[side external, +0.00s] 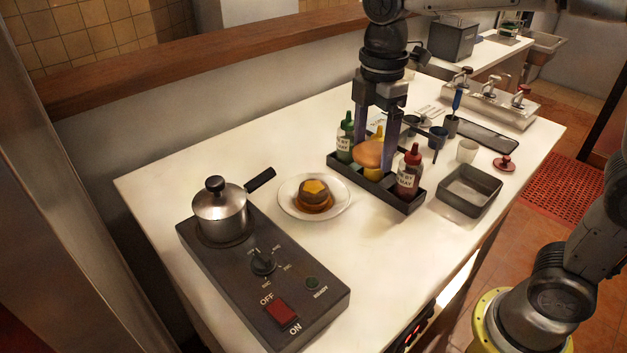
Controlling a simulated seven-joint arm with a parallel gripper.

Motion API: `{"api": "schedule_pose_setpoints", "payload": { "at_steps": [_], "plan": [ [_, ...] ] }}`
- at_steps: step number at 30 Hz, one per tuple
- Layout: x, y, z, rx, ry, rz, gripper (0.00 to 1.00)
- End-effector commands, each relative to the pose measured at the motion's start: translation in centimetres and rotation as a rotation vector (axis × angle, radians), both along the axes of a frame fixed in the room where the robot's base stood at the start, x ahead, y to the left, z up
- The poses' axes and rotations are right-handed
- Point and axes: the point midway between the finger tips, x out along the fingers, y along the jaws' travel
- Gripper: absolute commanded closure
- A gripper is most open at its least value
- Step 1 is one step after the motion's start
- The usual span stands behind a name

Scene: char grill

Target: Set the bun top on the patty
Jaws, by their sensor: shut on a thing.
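The bun top (367,154) is a rounded tan-orange piece held between the fingers of my gripper (377,150). My gripper is shut on it, and in this view it overlaps the dark bottle caddy. The patty (313,197) is a dark brown disc with a yellow-orange cheese slice (314,187) on top. It sits on an orange-brown bun bottom (314,207) on a white plate (287,205), to the left of my gripper. The height of the bun top above the caddy is hard to tell.
The caddy (392,200) holds green (345,138), yellow (374,150) and red (409,172) bottles. Left of the plate, a lidded pot (220,212) stands on a burner unit (290,285).

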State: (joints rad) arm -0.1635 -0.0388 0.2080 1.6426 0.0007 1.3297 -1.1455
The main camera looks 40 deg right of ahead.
Motion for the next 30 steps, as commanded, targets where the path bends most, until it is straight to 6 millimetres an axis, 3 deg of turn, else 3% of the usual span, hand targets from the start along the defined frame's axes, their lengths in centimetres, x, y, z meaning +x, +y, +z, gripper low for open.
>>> {"api": "schedule_pose_setpoints", "payload": {
  "at_steps": [9, 15, 25, 30],
  "plan": [
    [7.0, 1.2, -3.2, -0.001, 0.001, 0.000, 0.69],
    [10.0, 1.7, -6.5, 0.000, 0.002, 0.000, 0.69],
    [12.1, 2.0, -9.1, 0.000, 0.001, 0.000, 0.69],
    [12.4, 2.0, -11.4, 0.000, 0.002, 0.000, 0.69]
  ]
}}
